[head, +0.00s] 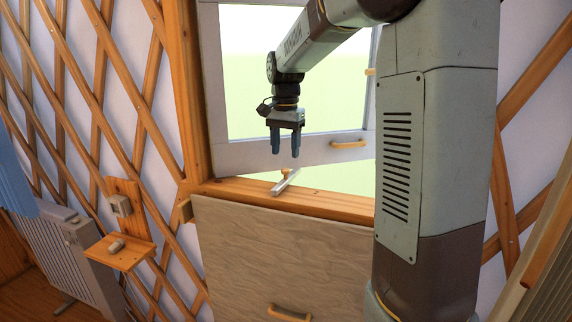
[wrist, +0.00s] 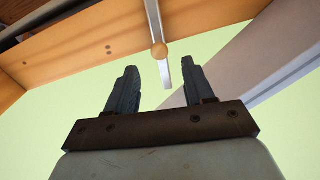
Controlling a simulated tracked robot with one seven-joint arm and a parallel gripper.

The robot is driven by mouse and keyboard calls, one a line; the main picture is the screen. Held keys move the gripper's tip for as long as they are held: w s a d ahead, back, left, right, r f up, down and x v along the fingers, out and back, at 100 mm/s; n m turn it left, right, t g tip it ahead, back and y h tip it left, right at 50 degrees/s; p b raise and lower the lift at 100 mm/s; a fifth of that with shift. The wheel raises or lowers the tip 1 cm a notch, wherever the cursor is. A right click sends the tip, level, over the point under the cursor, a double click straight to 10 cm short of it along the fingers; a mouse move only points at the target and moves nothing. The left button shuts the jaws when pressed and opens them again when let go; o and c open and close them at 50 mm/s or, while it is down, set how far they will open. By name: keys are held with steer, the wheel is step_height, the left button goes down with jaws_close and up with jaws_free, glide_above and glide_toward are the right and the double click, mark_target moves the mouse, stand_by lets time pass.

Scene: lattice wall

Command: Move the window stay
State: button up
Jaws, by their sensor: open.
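The window stay (head: 283,185) is a pale metal bar with a small round wooden knob, lying on the wooden window sill (head: 325,202) in the head view. My gripper (head: 284,149) hangs above it, open and empty, with its fingers pointing down. In the wrist view the stay (wrist: 153,17) runs down from the top, and its knob (wrist: 159,50) appears between and beyond the two open fingertips (wrist: 159,70). The fingers do not appear to touch the stay. The pale window sash (head: 240,155) stands ajar behind, with a gap above the sill.
A wooden handle (head: 348,144) sits on the sash's bottom rail. Below the sill is a pale wooden panel (head: 240,250) with another handle (head: 289,313). At left are a small shelf (head: 135,258), a radiator (head: 60,250) and lattice wall. My arm column hides the right of the sill.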

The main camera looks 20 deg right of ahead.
mark_target(285, 169)
steer(key=shift+f, duration=2.65)
jaws_close()
